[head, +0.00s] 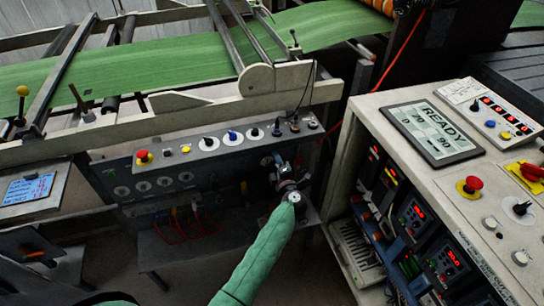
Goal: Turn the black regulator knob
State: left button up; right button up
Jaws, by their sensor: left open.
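My left gripper (279,162) is at the front of the grey control panel (228,158), near its right end, at the end of my green-sleeved arm. It is open, and I see nothing held in it. Several knobs line the panel's top, among them black ones (254,132) and a blue one (232,135). A black knob (277,131) stands just above the gripper. I cannot tell which one is the regulator knob; the gripper and wrist hide part of the panel front. My right gripper is not in view.
A red stop button (143,156) sits at the panel's left end. A pale console (375,116) with a READY display (431,132) stands close on the right. Green web (170,58) runs across rollers behind. Red cables (185,226) hang below the panel.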

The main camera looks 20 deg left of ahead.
pick_arm(q)
jog(key=v, duration=0.3)
jog(key=shift+s, duration=0.2)
jog(key=shift+d, duration=0.15)
